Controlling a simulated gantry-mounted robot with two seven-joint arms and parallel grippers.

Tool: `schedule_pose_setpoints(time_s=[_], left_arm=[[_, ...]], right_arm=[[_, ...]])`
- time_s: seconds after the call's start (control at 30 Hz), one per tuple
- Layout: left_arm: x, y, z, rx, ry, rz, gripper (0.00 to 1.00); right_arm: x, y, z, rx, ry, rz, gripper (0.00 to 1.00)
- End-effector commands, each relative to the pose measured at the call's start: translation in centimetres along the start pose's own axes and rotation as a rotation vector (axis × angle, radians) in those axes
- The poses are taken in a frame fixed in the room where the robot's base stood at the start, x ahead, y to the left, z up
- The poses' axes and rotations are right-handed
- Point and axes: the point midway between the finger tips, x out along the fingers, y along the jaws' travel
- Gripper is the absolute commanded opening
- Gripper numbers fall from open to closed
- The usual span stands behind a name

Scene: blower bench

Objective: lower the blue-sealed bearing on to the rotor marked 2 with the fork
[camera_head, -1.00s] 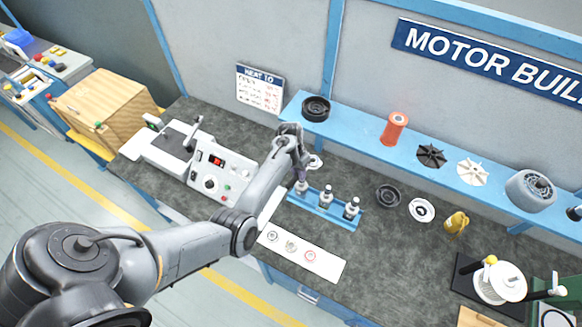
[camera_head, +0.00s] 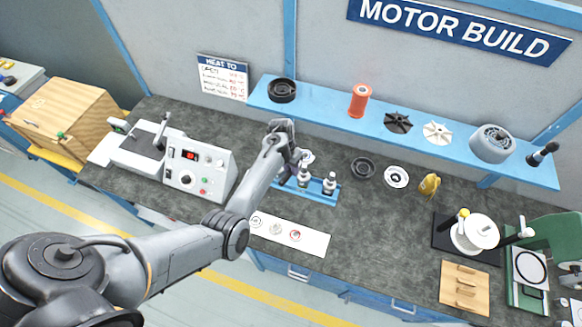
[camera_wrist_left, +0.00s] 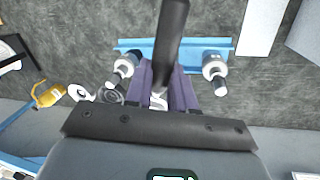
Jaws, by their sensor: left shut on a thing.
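The blue rack (camera_head: 318,195) stands mid-bench with upright silver-and-white rotors. The middle rotor (camera_head: 303,176) and right-hand rotor (camera_head: 330,184) show in the head view; the left one is hidden behind my arm. My left gripper (camera_head: 296,165) is just behind the middle rotor. In the wrist view its purple fingers (camera_wrist_left: 167,90) are shut on a black bar (camera_wrist_left: 172,40), apparently the fork. A rotor stands to each side there, left (camera_wrist_left: 123,68) and right (camera_wrist_left: 215,70). A small white ring-like part (camera_head: 307,157) shows beside the gripper. I cannot make out the blue-sealed bearing or rotor numbers.
A white strip (camera_head: 315,240) with several ring marks or bearings lies in front of the rack. The heater (camera_head: 190,170) stands left. A dark ring (camera_head: 363,168), white ring (camera_head: 396,177) and yellow part (camera_head: 429,184) lie right. The blue shelf (camera_head: 330,115) runs behind.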

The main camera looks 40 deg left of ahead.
Motion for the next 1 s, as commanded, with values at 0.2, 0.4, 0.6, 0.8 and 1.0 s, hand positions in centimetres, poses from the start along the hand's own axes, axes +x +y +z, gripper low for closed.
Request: schedule_pose_setpoints(time_s=[0.2,0.4,0.6,0.8,1.0], left_arm=[[-0.3,0.1,0.0,0.000,0.002,0.000,0.00],[1.3,-0.3,0.0,-0.001,0.003,0.000,0.00],[2.8,-0.6,0.0,0.000,0.002,0.000,0.00],[4.1,-0.9,0.0,0.001,0.003,-0.001,0.00],[4.7,-1.0,0.0,0.000,0.004,-0.001,0.00]], right_arm=[[-0.8,0.1,-0.3,-0.001,0.000,0.001,0.43],[0.4,0.2,0.2,-0.007,0.000,0.006,0.43],[1.4,0.2,0.5,-0.010,-0.002,0.008,0.43],[2.3,0.2,0.8,-0.010,-0.002,0.008,0.43],[2.6,0.1,0.9,-0.006,-0.001,0.005,0.43]])
